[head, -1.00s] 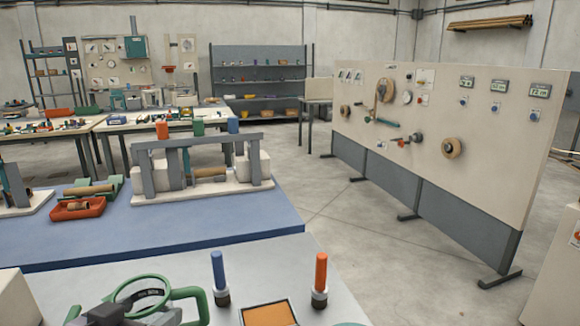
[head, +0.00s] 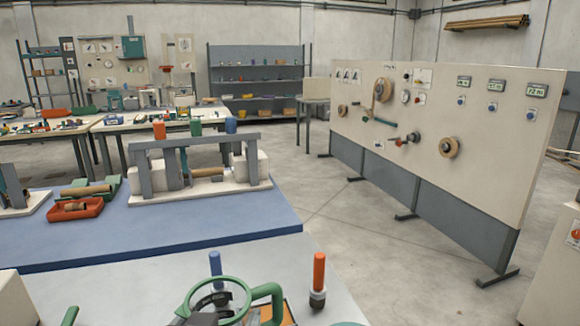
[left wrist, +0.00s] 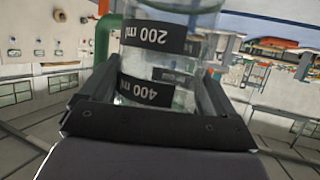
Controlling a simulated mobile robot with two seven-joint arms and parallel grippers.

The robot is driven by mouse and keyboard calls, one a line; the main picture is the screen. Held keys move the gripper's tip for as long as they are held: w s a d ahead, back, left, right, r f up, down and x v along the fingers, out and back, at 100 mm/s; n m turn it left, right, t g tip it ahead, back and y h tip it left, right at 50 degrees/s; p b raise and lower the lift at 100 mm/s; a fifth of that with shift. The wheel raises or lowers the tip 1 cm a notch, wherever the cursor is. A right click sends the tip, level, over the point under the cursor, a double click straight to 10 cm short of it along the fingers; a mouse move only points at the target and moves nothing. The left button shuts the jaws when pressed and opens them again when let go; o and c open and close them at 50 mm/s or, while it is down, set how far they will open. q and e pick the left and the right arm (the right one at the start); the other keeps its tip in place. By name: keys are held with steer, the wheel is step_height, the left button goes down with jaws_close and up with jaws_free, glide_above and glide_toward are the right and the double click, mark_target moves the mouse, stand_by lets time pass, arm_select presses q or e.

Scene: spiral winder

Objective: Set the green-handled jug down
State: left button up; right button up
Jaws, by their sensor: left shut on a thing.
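The clear jug (head: 217,303) with a green rim and green handle (head: 268,290) is at the bottom edge of the head view, over the near grey table. In the left wrist view the jug (left wrist: 165,45) shows black bands reading 200 ml and 400 ml, upside down in the picture. My left gripper (left wrist: 155,85) is shut on the jug's body, one finger on each side. In the head view only a dark part of the left gripper (head: 198,318) shows. The jug's base is hidden, so I cannot tell whether it touches the table. My right gripper is out of view.
A blue-handled tool (head: 215,263) stands behind the jug, and an orange-handled tool (head: 319,275) stands to its right. An orange-topped tray (head: 288,314) is partly hidden by the handle.

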mark_target(239, 325)
arm_select(q)
steer(key=d, duration=0.2)
steer(key=s+d, duration=0.1)
steer(key=shift+d+r, duration=0.25)
steer(key=shift+w+a+r, duration=0.1)
steer(key=shift+w+a, duration=0.05)
steer(key=shift+a, duration=0.25)
